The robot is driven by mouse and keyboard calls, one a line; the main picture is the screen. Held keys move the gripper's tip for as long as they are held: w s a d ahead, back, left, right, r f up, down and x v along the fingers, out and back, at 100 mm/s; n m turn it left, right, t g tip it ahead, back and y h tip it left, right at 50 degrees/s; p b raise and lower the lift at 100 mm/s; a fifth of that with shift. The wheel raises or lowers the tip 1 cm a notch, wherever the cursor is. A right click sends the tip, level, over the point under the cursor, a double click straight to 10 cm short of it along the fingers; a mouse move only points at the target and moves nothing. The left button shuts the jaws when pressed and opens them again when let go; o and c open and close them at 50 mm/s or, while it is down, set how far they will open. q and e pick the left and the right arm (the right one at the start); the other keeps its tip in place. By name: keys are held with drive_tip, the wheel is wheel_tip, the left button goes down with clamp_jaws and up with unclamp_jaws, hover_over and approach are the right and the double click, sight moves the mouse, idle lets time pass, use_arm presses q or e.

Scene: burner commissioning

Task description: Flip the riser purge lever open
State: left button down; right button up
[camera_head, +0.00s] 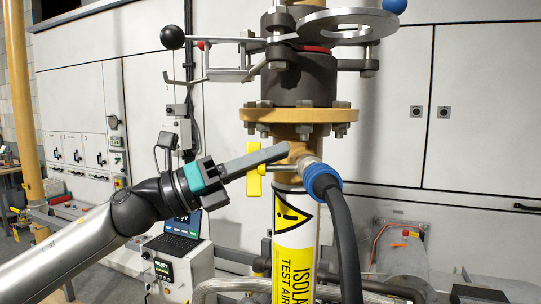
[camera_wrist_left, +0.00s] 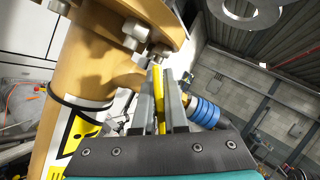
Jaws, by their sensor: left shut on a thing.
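The riser purge lever (camera_head: 254,168) is a small yellow handle on a side fitting of the tan riser (camera_head: 298,150), just under its flange. In the head view it stands upright, partly hidden behind my left gripper's fingers. My left gripper (camera_head: 281,153) reaches in from the left with its fingers across the lever. In the left wrist view the yellow lever (camera_wrist_left: 159,90) lies between the two grey fingers of my left gripper (camera_wrist_left: 163,82), which are shut on it. My right gripper is in neither view.
A blue-collared coupling (camera_head: 321,179) with a black hose (camera_head: 345,240) sits right beside the fingertips. The bolted flange (camera_head: 298,115) is close above. A valve with a black-knobbed lever (camera_head: 172,37) is higher up. A laptop (camera_head: 174,242) stands lower left.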

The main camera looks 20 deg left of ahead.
use_arm(q)
drive_tip(key=shift+n, duration=0.4)
drive_tip(key=n+y+p, duration=0.1)
drive_tip(key=n, duration=0.2)
drive_tip(key=n+y, duration=0.1)
drive_tip(key=n, duration=0.2)
drive_tip(key=f+n+y+p, duration=0.1)
drive_tip(key=n+y, duration=0.1)
drive_tip(key=n, duration=0.1)
drive_tip(key=shift+w+a+p, duration=0.2)
drive_tip(key=shift+w+p, duration=0.15)
drive_tip(key=shift+w, duration=0.05)
drive_tip(key=shift+n+p, duration=0.3)
drive_tip(key=shift+n, duration=0.3)
drive_tip(key=shift+f+n+y+p, duration=0.2)
drive_tip(key=shift+n+y+p, duration=0.05)
drive_tip(key=shift+n+p, duration=0.35)
drive_tip(key=shift+f+n+y+p, duration=0.15)
drive_tip(key=shift+n+y+p, duration=0.1)
drive_tip(key=shift+n+p, duration=0.35)
drive_tip(key=c, duration=1)
unclamp_jaws()
drive_tip(key=shift+o, duration=0.2)
